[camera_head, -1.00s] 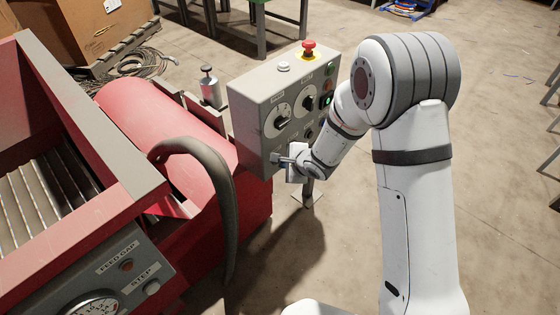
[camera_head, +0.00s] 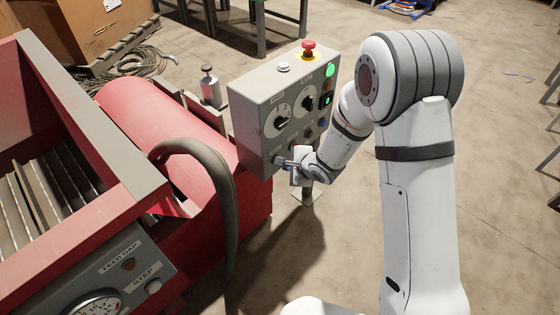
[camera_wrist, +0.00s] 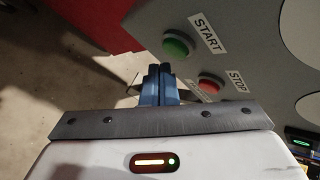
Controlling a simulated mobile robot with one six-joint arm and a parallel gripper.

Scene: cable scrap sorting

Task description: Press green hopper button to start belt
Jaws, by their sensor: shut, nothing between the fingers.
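The grey control box (camera_head: 262,115) stands on a post beside the red machine. In the wrist view the green START button (camera_wrist: 178,45) sits on the box's face, with its label beside it. The red STOP button (camera_wrist: 210,85) is close by. My gripper (camera_wrist: 160,72) is shut and empty, its blue fingers together. The fingertips appear just short of the green button and apart from it. In the head view my gripper (camera_head: 284,161) is at the box's lower front corner, where it and my wrist hide part of the lower face. A green lamp (camera_head: 329,70) glows at the box's upper right.
A red emergency knob (camera_head: 309,48) tops the box. The red machine (camera_head: 150,125) and a thick dark hose (camera_head: 222,190) are to the left. A FEED GAP and STEP panel (camera_head: 120,270) is at the lower left. The floor right of my arm is mostly clear.

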